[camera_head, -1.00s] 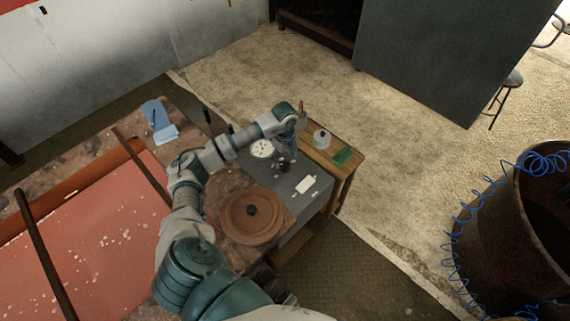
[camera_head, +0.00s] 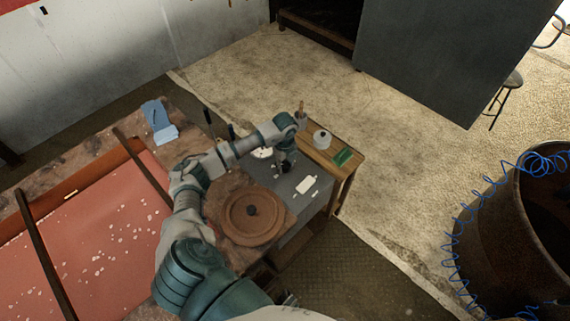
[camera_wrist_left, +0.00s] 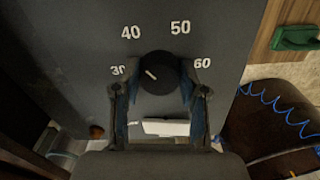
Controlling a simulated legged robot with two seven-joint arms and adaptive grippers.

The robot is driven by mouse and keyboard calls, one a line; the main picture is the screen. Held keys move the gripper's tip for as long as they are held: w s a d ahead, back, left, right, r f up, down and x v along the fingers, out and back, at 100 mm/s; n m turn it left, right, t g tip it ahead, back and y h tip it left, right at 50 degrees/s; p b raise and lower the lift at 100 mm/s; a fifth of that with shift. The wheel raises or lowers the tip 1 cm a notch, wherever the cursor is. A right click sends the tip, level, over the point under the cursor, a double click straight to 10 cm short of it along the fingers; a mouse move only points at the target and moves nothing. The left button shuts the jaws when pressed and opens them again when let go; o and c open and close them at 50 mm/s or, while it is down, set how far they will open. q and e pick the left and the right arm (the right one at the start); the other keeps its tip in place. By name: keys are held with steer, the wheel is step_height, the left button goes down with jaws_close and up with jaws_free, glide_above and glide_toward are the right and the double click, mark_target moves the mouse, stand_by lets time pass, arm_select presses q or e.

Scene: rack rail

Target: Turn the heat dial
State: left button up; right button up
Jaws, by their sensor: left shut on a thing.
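The heat dial (camera_wrist_left: 158,72) is a round black knob on a dark grey panel (camera_wrist_left: 215,40) in the left wrist view. The numbers 30, 40, 50 and 60 run in an arc around it. Its short white mark points to the upper left, between 30 and 40. My left gripper (camera_wrist_left: 161,82) has one finger on each side of the knob and is shut on it. In the head view, my left gripper (camera_head: 284,166) is down at the grey panel's top (camera_head: 300,176), and it mostly hides the dial. My right gripper is not in view.
A white-faced gauge (camera_head: 262,153) sits beside my forearm, partly covered. A round brown disc (camera_head: 251,216) lies on the worn bench. A white label (camera_head: 306,184) is on the panel. A wooden side shelf (camera_head: 330,152) holds a green piece (camera_head: 342,157) and a white pot (camera_head: 321,139).

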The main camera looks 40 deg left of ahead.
arm_select(q)
steer(key=shift+m, duration=1.2)
steer(key=m, duration=0.4)
steer(key=shift+m, duration=1.2)
steer(key=m+b, duration=0.1)
steer(key=m, duration=0.3)
steer(key=m+b, duration=0.1)
steer(key=m, duration=0.5)
steer(key=m+b, duration=0.1)
steer(key=m, duration=0.2)
steer(key=shift+r+m, duration=0.1)
steer(key=shift+m, duration=1.7)
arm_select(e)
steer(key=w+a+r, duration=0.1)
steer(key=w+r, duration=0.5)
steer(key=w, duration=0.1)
arm_select(q)
steer(key=shift+a, duration=0.1)
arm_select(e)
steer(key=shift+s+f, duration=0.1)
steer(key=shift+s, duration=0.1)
